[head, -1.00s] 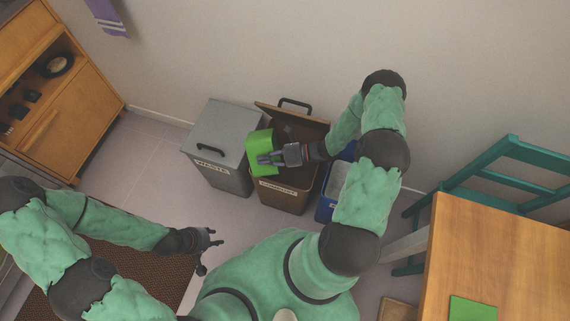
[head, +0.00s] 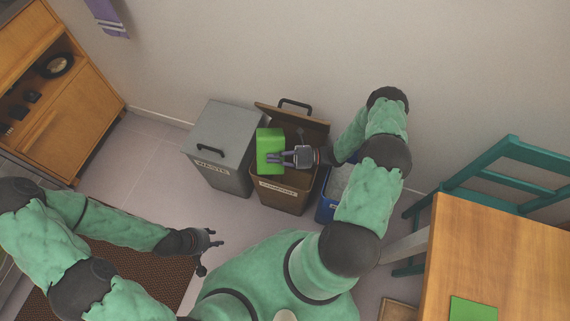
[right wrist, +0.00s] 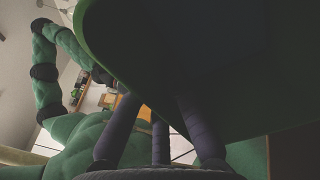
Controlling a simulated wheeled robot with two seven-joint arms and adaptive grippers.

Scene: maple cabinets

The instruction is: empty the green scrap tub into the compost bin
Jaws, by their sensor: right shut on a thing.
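The green scrap tub (head: 270,142) is held over the left part of the compost bin (head: 281,194), a brown bin with its lid (head: 312,125) raised at the back. A closed green face of the tub is toward the head camera; its opening and any scraps are hidden. My right gripper (head: 272,158) is shut on the tub from the right. In the right wrist view the tub (right wrist: 200,60) is a large dark shape above the fingers. My left gripper (head: 214,252) is open and empty, low at the left, away from the bins.
A grey waste bin (head: 218,150) with its lid shut stands left of the compost bin. A blue bin (head: 326,207) stands at its right, partly behind my right arm. A wooden table (head: 500,250) and a teal chair (head: 480,180) are at the right. The wall is close behind.

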